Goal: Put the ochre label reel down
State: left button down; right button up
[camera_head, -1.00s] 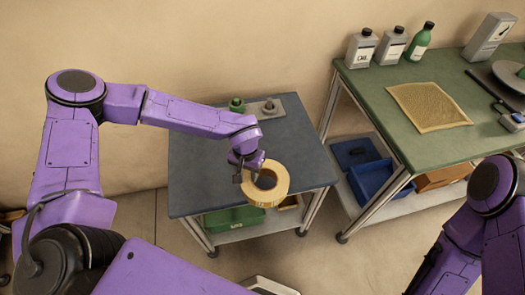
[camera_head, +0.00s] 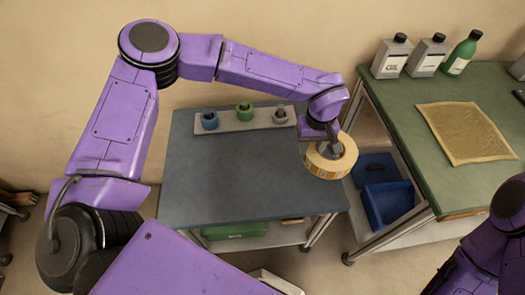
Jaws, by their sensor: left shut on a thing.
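The ochre label reel (camera_head: 328,163) is a thick pale-yellow ring in the head view. My left gripper (camera_head: 332,142) is shut on its rim and holds it at the right edge of the low dark-topped cart (camera_head: 235,178). I cannot tell whether the reel touches the cart top or hangs above it. The gripper's fingers are partly hidden by the reel. My right arm shows at the lower right, but its gripper is out of view.
A grey rack (camera_head: 262,122) with several short pegs or spools, one green (camera_head: 244,111), stands at the cart's back. The cart's middle and front are bare. The green bench (camera_head: 395,108) at right carries bottles and an ochre mat (camera_head: 466,133). A blue bin (camera_head: 388,203) sits below.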

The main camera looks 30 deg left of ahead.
pick_arm(q)
jog(key=a+f, duration=0.3)
jog(key=s+a+f+p, duration=0.1)
jog(key=a+f, duration=0.1)
jog(key=a, duration=0.2)
jog(key=a+f+p, duration=0.1)
jog(key=a+f, duration=0.2)
jog(key=a, duration=0.1)
jog(key=shift+s+f, duration=0.15)
jog(key=shift+f, duration=0.2)
notch_tip(320, 180, down, 3)
jog(key=shift+d+r, duration=0.1)
jog(key=shift+r, duration=0.05)
jog(key=shift+f, duration=0.2)
